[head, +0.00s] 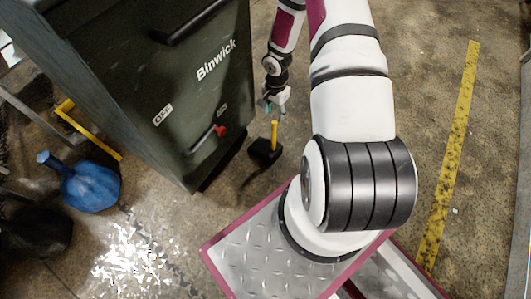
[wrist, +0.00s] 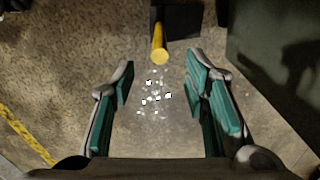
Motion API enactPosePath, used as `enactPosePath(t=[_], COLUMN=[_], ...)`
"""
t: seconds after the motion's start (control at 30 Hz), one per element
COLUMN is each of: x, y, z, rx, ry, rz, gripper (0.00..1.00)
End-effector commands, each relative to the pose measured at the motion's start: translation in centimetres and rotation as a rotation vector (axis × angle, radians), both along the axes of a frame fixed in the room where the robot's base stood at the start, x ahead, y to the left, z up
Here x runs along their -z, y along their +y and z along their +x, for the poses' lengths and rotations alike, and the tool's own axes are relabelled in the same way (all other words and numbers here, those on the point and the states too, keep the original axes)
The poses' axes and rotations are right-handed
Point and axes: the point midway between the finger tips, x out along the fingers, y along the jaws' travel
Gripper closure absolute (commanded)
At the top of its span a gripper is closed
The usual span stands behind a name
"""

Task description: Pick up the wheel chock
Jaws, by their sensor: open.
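The wheel chock (head: 262,152) is a black block with an upright yellow handle (head: 275,134). It stands on the floor beside the dark green compactor. In the wrist view, the black chock (wrist: 183,20) is at the top middle, and its yellow handle (wrist: 159,48) points toward me. My gripper (head: 274,104) is above the chock in the head view, close to the handle's top. In the wrist view, my gripper (wrist: 160,76) is open and empty. The handle's end shows just beyond the fingertips, in line with the gap between them. I see no contact.
The green compactor (head: 180,125), with a red-knobbed lever (head: 220,131), stands close left of the chock. A blue jug-like container (head: 88,185) and a dark bag-like object (head: 35,232) lie further left. The floor right of my arm is clear, with a yellow line (head: 452,150).

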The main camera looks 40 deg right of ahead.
Motion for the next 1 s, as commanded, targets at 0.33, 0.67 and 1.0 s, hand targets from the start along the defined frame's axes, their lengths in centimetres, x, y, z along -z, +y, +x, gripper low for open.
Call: enactPosePath(t=[0.33,0.67,1.0], x=[6.4,8.8,12.9], y=[0.0,-0.1,-0.3], z=[-0.1,0.0,0.0], rx=[-0.003,-0.002,-0.002], ry=[0.002,0.002,0.002], rz=[0.000,0.000,-0.001], gripper=[0.58,0.58,0.58])
